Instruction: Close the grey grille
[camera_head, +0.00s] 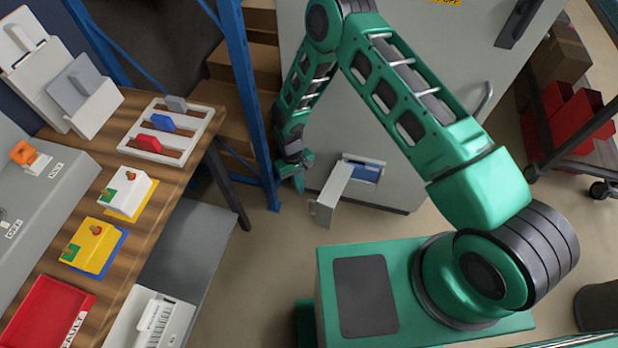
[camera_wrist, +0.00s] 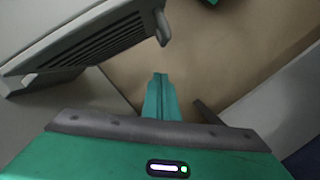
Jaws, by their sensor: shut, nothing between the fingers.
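The grey grille (camera_head: 336,188) hangs low on the front of a large grey cabinet (camera_head: 352,125). It stands swung open, away from a small opening with something blue (camera_head: 366,171) inside. A small handle sticks out at the grille's free edge. In the wrist view the grille (camera_wrist: 92,48) fills the upper left, its dark slats showing, with the handle (camera_wrist: 163,27) at its right end. My gripper (camera_head: 299,186) points down just left of the grille, apart from it in the head view. In the wrist view its fingers (camera_wrist: 160,82) are together and empty, below the handle.
A wooden workbench (camera_head: 185,178) with switch boxes and a red tray (camera_head: 48,310) stands at the left. A blue rack post (camera_head: 248,100) rises close to the left of my gripper. The floor (camera_head: 275,235) in front of the grille is clear.

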